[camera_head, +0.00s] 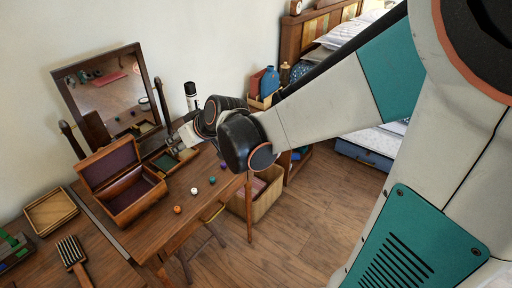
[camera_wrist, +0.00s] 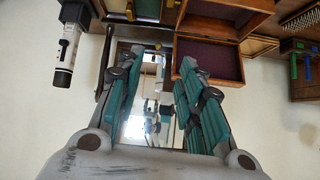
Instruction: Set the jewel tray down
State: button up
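The jewel tray (camera_head: 166,162), a shallow wooden tray with green compartments, appears to lie on the dressing table beside the open jewel box (camera_head: 122,201). In the wrist view, part of the tray (camera_wrist: 148,9) shows at the top edge, beyond my fingertips. My gripper (camera_wrist: 160,58) has its teal-padded fingers spread apart, with no object visibly held between them. In the head view, my gripper (camera_head: 186,133) is over the back of the table, close to the tray; my wrist hides part of it. The box's purple-lined inside (camera_wrist: 213,59) is right of my fingers in the wrist view.
A tilting mirror (camera_head: 108,92) stands behind the tray. A black-and-white cylinder (camera_head: 190,92) stands near my wrist, at left in the wrist view (camera_wrist: 66,45). Small balls, including an orange one (camera_head: 178,209), lie in front. A brush (camera_head: 72,252) and empty wooden tray (camera_head: 50,211) are left.

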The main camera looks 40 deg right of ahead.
jog(key=s+r+m+g+h, duration=0.1)
jog(key=s, duration=1)
jog(key=s+d+r+m+g+h, duration=0.1)
jog(key=s, duration=1)
jog(key=shift+s+d+r+h, duration=0.25)
jog(key=shift+s+h, duration=0.1)
jog(key=shift+h, duration=0.05)
